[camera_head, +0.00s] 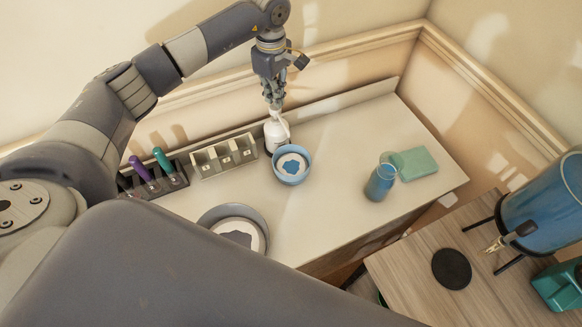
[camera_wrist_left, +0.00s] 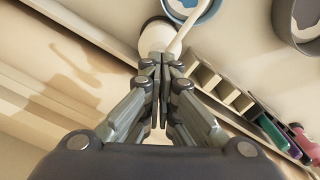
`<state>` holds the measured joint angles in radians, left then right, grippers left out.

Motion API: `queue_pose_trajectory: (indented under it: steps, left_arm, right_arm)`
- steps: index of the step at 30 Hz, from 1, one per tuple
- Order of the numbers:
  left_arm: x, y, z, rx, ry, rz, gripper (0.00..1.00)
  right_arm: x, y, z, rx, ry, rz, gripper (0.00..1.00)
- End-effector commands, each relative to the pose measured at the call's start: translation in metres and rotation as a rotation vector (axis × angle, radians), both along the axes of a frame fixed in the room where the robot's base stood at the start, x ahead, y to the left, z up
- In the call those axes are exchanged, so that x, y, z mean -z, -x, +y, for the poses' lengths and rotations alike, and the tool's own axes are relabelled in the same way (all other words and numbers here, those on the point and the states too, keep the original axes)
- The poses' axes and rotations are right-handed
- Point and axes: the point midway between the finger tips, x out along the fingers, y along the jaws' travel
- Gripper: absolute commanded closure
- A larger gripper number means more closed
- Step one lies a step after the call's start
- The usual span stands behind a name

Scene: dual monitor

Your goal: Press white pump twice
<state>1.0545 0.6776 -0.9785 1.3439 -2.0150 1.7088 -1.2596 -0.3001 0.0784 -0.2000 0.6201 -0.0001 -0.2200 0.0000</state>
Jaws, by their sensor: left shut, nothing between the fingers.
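The white pump (camera_head: 277,133) stands upright on the white counter, near the back edge. Its white head and spout also show in the left wrist view (camera_wrist_left: 157,38). My left gripper (camera_head: 274,106) points down directly over the pump, its fingers shut and empty. In the left wrist view the fingertips (camera_wrist_left: 157,62) are at the pump's head and partly cover it. I cannot tell for sure whether they touch it. My right gripper is not in view.
A blue bowl (camera_head: 291,177) stands right in front of the pump. A compartment box (camera_head: 224,157) is to its left, then a rack with coloured handles (camera_head: 152,180). A grey bowl (camera_head: 259,219) is nearer. The counter's middle is clear.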

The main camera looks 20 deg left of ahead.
Motion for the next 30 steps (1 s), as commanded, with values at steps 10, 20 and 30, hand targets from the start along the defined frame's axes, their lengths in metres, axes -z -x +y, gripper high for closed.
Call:
queue_pose_trajectory:
  steps: [10, 20, 30]
  left_arm:
    - [-0.005, -0.001, 0.000, -0.001, -0.001, -0.002, 1.00]
    - [-0.037, -0.001, 0.001, -0.002, -0.001, -0.002, 1.00]
    - [-0.061, 0.000, 0.000, 0.000, 0.000, 0.000, 1.00]
  right_arm:
    - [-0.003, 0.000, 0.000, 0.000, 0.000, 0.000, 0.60]
    - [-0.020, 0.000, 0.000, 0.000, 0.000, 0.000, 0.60]
    - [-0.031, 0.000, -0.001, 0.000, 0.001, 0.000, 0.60]
